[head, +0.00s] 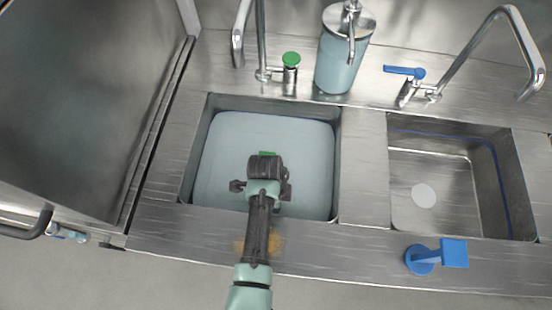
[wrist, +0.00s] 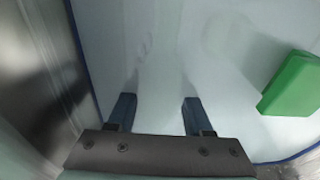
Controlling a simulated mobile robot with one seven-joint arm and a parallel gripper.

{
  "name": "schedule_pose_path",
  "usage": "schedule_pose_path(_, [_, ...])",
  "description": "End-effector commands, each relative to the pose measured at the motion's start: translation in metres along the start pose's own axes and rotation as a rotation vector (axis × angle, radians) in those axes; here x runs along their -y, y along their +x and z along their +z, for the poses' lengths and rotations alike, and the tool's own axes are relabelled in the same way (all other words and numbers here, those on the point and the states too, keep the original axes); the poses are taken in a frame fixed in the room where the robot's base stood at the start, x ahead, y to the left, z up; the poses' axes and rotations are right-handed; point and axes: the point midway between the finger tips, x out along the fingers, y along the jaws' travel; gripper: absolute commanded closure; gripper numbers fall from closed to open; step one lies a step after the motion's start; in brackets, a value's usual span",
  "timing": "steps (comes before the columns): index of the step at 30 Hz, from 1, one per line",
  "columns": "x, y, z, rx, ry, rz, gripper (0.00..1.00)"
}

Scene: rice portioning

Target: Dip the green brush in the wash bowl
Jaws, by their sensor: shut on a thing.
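The wash bowl (head: 193,165) is the left sink basin, filled with pale bluish water. My gripper (head: 264,172) is over this basin, near its middle. A green block of the brush (wrist: 292,84) shows at the right edge of the wrist view; only a small green part of the brush (head: 267,153) shows past my gripper in the head view. The part between the fingers is not clear. I cannot tell whether the brush touches the water.
A blue brush (head: 454,253) lies on the front ledge by the empty right sink (head: 440,160). A soap dispenser (head: 340,66) and a green-knobbed tap (head: 291,60) stand behind the left basin. A blue-handled tap (head: 405,72) stands behind the right sink. A steel door (head: 90,100) is at left.

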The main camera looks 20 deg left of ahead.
Motion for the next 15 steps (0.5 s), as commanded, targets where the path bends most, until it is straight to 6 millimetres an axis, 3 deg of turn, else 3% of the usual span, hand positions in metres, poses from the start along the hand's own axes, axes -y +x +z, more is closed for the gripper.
schedule_pose_path(1, [0.0,-0.011,-0.001,0.0,0.0,0.0,1.0])
schedule_pose_path(15, [0.0,-0.057,-0.007,0.0,0.002,0.0,1.0])
